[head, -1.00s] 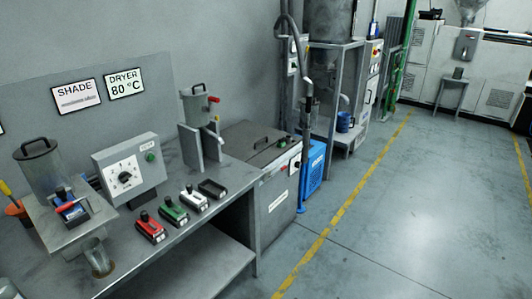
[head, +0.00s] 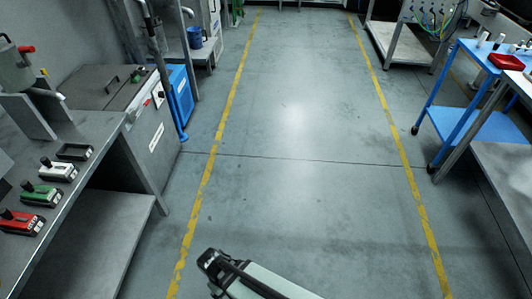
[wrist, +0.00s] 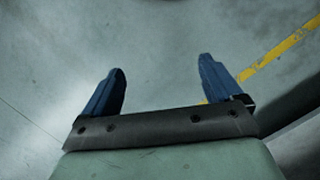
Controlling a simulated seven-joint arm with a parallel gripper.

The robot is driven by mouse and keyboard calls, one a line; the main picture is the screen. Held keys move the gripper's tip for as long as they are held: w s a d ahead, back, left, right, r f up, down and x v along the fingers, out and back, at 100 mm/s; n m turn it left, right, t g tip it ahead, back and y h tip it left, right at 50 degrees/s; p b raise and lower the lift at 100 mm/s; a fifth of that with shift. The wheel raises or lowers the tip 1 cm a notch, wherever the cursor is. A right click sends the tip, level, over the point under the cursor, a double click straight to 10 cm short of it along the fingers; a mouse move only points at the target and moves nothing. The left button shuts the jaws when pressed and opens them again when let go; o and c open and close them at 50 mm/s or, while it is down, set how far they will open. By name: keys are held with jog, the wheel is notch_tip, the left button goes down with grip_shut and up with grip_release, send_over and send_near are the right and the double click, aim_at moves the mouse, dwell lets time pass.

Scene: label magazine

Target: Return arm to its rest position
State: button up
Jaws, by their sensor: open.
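In the wrist view my gripper (wrist: 161,66) is open. Its two blue fingers stand wide apart with nothing between them, above bare grey floor. A yellow floor line runs behind the right finger. In the head view a pale green and black part of my arm reaches in at the bottom edge, over the floor of the aisle. The fingers cannot be made out there.
At left, a grey bench (head: 105,150) holds red (head: 22,222), green (head: 42,194), white (head: 59,170) and black (head: 75,151) devices. A blue cart (head: 455,125) with a red tray (head: 506,62) stands right. The aisle between the yellow lines is clear.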

jog(key=d+f+m+g+y, duration=0.1)
jog(key=d+f+m, duration=0.1)
jog(key=d, duration=0.8)
jog(key=s+d+f+m+g, duration=0.1)
jog(key=d+m, duration=0.4)
jog(key=d, duration=0.6)
jog(key=s+d+f+m+g+y, duration=0.1)
jog(key=d+f+m+g, duration=0.2)
jog(key=d, duration=0.8)
notch_tip(320, 180, down, 2)
jog(key=shift+f+m+y, duration=0.1)
jog(key=shift+m+y, duration=0.2)
jog(key=shift+m, duration=0.3)
